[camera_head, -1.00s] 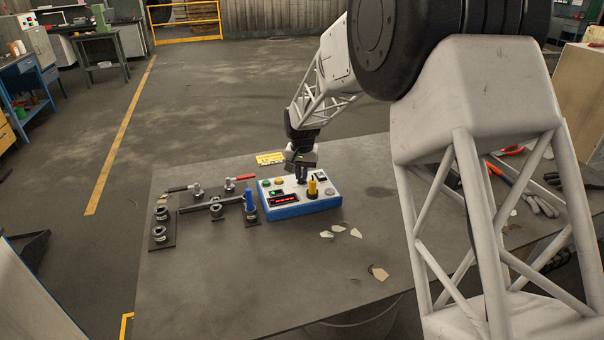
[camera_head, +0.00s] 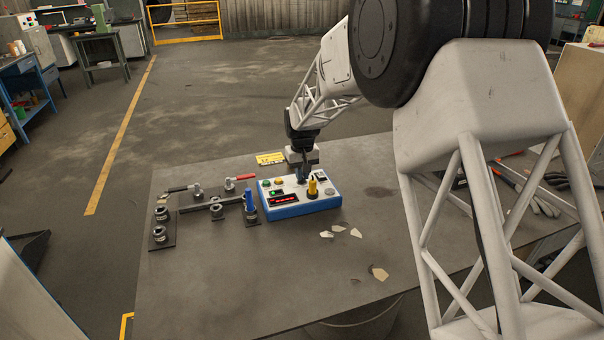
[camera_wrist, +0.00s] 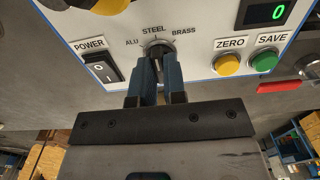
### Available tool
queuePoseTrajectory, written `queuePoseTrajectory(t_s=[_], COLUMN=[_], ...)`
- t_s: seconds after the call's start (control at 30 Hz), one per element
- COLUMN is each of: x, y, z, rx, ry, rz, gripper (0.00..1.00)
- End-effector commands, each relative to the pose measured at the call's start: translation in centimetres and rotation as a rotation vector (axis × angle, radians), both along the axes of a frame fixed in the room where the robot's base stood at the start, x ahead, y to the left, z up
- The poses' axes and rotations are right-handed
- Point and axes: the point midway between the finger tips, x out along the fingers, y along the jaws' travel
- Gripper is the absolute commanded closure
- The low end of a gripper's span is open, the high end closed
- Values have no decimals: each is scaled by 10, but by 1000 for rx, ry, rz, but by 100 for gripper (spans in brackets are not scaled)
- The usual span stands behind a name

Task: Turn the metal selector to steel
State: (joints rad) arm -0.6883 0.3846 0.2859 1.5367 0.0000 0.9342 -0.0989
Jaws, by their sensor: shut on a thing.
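The metal selector (camera_wrist: 157,46) is a dark knob on the white panel in the wrist view, with the labels ALU, STEEL and BRASS around it. A white mark on the knob appears to point up toward STEEL; the exact angle is hard to tell. My gripper (camera_wrist: 158,66) is shut on the knob, with its blue fingers on either side and covering much of it. In the head view my gripper (camera_head: 302,178) points down onto the top of the blue and white control box (camera_head: 290,211), where the knob itself is too small to make out.
The POWER switch (camera_wrist: 102,66) is left of the selector; the yellow ZERO button (camera_wrist: 228,65) and green SAVE button (camera_wrist: 265,60) are right. A yellow post (camera_head: 313,187) stands on the box.

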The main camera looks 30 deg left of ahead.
Motion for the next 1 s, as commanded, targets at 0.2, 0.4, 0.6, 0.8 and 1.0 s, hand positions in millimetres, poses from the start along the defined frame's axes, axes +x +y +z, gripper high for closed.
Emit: queuePoseTrajectory(t_s=[0.2, 0.4, 0.6, 0.8, 1.0], x=[0, 0, 0, 0, 0], y=[0, 0, 0, 0, 0], z=[0, 0, 0, 7, 26], rx=[0, 0, 0, 1, 1], ry=[0, 0, 0, -1, -1], rz=[-1, -2, -2, -2, -2], gripper=[84, 63, 63, 63, 63])
